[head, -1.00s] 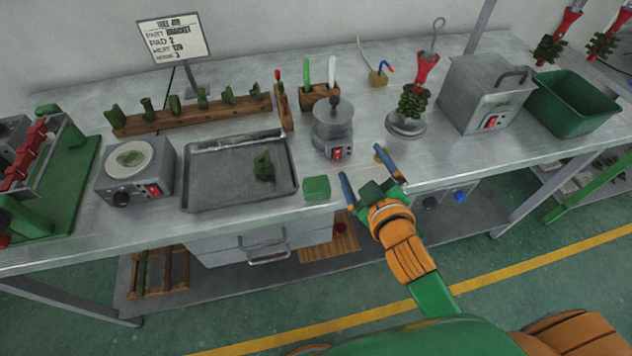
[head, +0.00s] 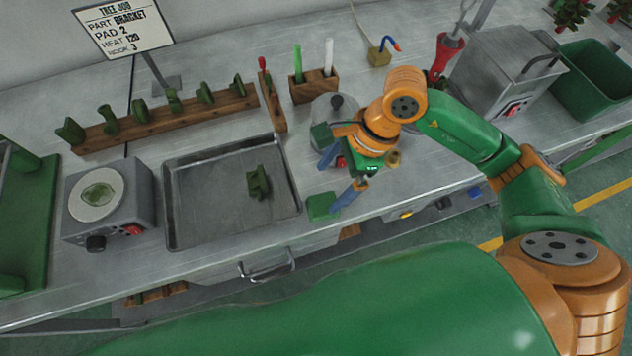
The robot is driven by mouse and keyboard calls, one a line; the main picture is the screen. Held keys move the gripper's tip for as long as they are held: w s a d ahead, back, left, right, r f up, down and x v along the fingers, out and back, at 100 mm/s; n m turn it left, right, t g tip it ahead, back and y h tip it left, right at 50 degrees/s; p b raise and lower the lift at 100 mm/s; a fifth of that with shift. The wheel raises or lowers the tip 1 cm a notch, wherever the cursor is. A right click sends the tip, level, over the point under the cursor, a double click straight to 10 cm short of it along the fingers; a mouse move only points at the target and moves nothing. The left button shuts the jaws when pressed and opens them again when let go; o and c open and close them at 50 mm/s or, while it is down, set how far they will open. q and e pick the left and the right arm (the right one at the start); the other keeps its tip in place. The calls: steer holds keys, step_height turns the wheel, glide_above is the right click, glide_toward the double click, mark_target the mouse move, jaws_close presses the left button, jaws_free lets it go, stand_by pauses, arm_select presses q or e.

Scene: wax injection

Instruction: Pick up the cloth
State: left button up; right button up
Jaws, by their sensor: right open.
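The cloth (head: 321,207) is a small folded green square lying on the metal bench near its front edge, just right of the tray. My right gripper (head: 339,177) is open, with its two blue fingers spread and pointing left and down. Its nearer fingertip is beside the cloth's right edge in the picture; I cannot tell if they touch. Nothing is between the fingers. My left gripper is not in view.
A grey tray (head: 183,220) holding a green wax part (head: 258,183) stands left of the cloth. A round metal pot (head: 322,106) is partly hidden behind my right gripper. A wooden rack (head: 160,120) of green parts stands behind the tray.

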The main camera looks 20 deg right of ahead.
mark_target(324, 202)
steer(key=shift+s+a+f+p, duration=0.2)
steer(key=shift+s+f+p, duration=0.2)
steer(key=shift+s+f, duration=0.2)
steer(key=shift+s+a+f+p, duration=0.15)
steer(key=shift+s+f+p, duration=0.2)
steer(key=shift+s+f, duration=0.2)
steer(key=shift+x, duration=1.2)
steer(key=shift+w+d+f, duration=0.1)
steer(key=shift+w+f, duration=0.2)
steer(key=shift+w, duration=0.25)
steer(key=shift+s+r, duration=0.1)
steer(key=shift+s, duration=0.15)
steer(key=c, duration=1.3)
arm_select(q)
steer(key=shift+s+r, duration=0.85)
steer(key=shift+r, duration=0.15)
arm_select(e)
steer(key=shift+w, duration=0.15)
steer(key=shift+c, duration=0.7)
